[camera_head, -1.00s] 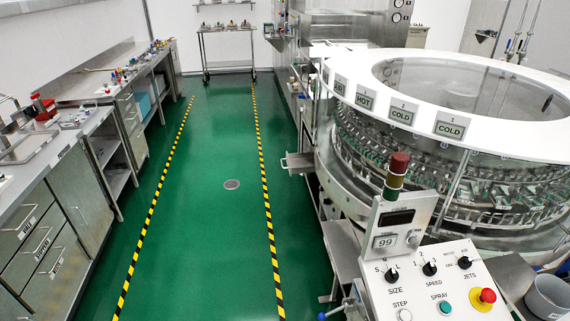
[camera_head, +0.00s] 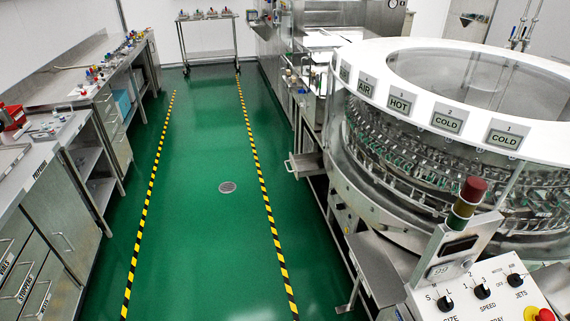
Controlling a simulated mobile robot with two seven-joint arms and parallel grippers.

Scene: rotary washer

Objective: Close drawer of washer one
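The rotary washer (camera_head: 385,190) stands on the right, a large round machine with a white top ring and labels reading AIR, HOT and COLD. A small metal drawer or tray (camera_head: 303,165) juts out from its left side over the aisle, with a handle at its left end. A bare metal shelf (camera_head: 376,268) sticks out lower down, nearer to me. Neither of my grippers shows in the view.
A control panel (camera_head: 480,290) with knobs and a red and green light post (camera_head: 466,205) stands at the lower right. Counters with drawers (camera_head: 62,215) line the left. A cart (camera_head: 208,35) stands at the far end. The green aisle between yellow-black lines is clear.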

